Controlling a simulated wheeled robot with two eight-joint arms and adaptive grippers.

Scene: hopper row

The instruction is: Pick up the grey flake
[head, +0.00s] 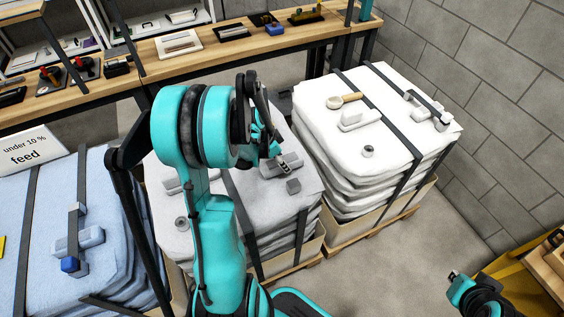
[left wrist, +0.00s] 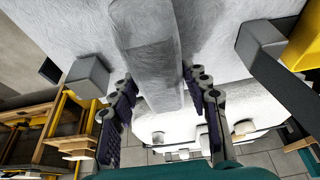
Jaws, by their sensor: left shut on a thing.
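A long, smooth grey piece, which I take to be the grey flake (left wrist: 150,50), lies between the two fingers of my left gripper (left wrist: 162,80) in the left wrist view. The gripper is shut on it, low over a pale bag top. In the head view the left gripper (head: 270,145) is over the middle white bag (head: 235,200), and the flake is not clear there. A small darker grey block (head: 293,186) sits close by; it also shows in the left wrist view (left wrist: 88,75). My right gripper (head: 455,275) is at the lower right, its jaws unclear.
A grey fixture with a dark bar (head: 281,165) stands beside the left gripper. The right white bag (head: 350,150) carries a wooden-handled scoop (head: 345,101). A blue bag (head: 110,255) is at left, with a feed sign (head: 28,150). A wooden bench (head: 215,50) runs behind.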

